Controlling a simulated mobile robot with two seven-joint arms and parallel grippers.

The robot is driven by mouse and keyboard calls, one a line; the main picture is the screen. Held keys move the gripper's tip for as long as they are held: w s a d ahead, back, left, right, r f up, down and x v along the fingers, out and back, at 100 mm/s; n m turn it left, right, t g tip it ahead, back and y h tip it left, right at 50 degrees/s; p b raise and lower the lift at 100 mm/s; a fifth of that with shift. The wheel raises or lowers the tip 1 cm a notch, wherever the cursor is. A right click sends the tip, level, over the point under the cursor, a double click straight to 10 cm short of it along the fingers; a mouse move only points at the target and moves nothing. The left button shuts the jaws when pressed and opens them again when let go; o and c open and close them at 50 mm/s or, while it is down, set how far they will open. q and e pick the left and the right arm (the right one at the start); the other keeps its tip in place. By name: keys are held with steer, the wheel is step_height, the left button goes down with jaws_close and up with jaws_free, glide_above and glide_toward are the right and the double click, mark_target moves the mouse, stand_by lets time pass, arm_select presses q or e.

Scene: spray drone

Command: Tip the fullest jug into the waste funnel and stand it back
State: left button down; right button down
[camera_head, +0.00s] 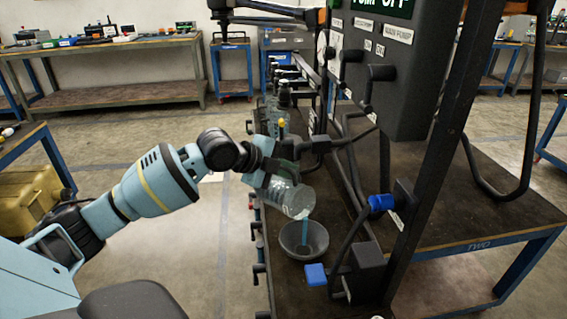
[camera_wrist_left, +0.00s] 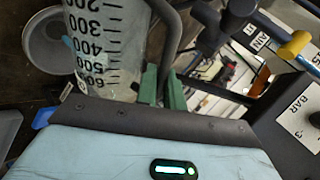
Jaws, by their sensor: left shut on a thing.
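A clear jug (camera_head: 293,200) is tipped steeply over the waste funnel (camera_head: 288,247), a dark round bowl on the rig. A blue stream runs from the jug's mouth down into the bowl. My left gripper (camera_head: 275,176) is shut on the jug and holds it above the bowl. In the left wrist view the jug (camera_wrist_left: 108,35) shows its black graduation numbers, with the handle near the green fingers (camera_wrist_left: 163,88). The round rim of the funnel (camera_wrist_left: 35,45) lies behind it. My right gripper is not in view.
A black upright post (camera_head: 430,170) and a panel box (camera_head: 390,90) stand close on the right. A row of dark fittings (camera_head: 285,95) runs behind the jug. Open floor lies to the left.

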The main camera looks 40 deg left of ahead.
mark_target(295, 180)
arm_select(q)
steer(key=shift+s+d+f+m+y+p, duration=0.1)
steer(key=shift+d+f+m+y+p, duration=0.15)
steer(key=shift+d+p, duration=0.25)
steer(key=shift+s+d+f+m+y+p, duration=0.1)
steer(key=shift+d+f+m+y+p, duration=0.45)
steer(key=shift+d+p, duration=0.65)
steer(key=shift+p, duration=0.1)
steer(key=shift+s+d+r+y+p, duration=0.1)
steer(key=shift+d+y+p, duration=0.2)
steer(key=shift+y+p, duration=0.15)
steer(key=shift+d+m, duration=0.15)
steer(key=shift+m, duration=0.15)
stand_by(1.0)
stand_by(0.6)
